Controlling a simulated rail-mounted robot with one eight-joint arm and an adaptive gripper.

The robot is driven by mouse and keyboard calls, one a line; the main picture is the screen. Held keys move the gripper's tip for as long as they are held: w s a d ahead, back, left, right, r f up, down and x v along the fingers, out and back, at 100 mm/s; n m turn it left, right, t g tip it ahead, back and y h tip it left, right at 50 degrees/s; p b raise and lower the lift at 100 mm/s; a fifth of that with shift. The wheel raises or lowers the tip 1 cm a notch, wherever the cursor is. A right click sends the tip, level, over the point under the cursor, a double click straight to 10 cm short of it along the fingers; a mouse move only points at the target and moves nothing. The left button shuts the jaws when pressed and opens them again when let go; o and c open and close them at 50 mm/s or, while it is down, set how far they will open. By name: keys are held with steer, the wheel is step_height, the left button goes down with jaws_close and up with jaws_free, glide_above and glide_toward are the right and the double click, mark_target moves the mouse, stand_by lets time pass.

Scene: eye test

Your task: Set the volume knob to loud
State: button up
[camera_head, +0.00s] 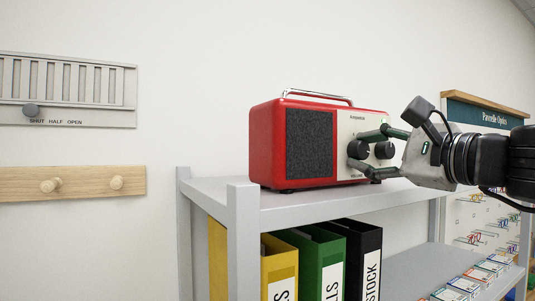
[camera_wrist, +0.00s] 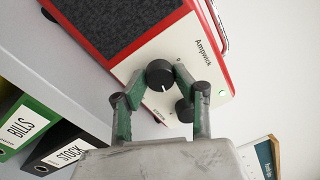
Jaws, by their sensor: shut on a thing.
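A red radio (camera_head: 265,148) with a dark speaker grille and a pale front panel stands on the grey shelf. Its front has two black knobs. The left knob (camera_head: 357,149), above small lettering that looks like VOLUME, is between the fingertips of my gripper (camera_head: 356,150). In the wrist view, my gripper (camera_wrist: 149,86) is shut on this volume knob (camera_wrist: 158,72). A white mark on the knob points toward the bottom of the wrist picture. The second knob (camera_head: 384,150) sits to the right, partly behind my fingers. The scale around the volume knob is too small to read.
Yellow, green (camera_head: 312,263) and black (camera_head: 360,258) binders stand on the level below the grey shelf (camera_head: 310,204). A wooden peg rail (camera_head: 90,181) and a slider panel (camera_head: 70,90) are on the wall at left. A display board (camera_head: 485,114) stands at right.

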steer(key=m, duration=0.4)
steer(key=shift+m, duration=0.4)
steer(key=m, duration=0.3)
steer(key=shift+a+m+h+b, duration=0.1)
steer(key=shift+m+h+b, duration=0.2)
steer(key=shift+m, duration=0.1)
steer(key=m, duration=0.3)
steer(key=shift+m, duration=2.1)
steer(key=shift+o, duration=0.2)
steer(key=shift+c, duration=0.2)
steer(key=o, duration=1.2)
steer(key=shift+c, duration=0.2)
steer(key=shift+s, duration=0.1)
steer(key=v, duration=0.7)
steer(key=shift+s, duration=0.25)
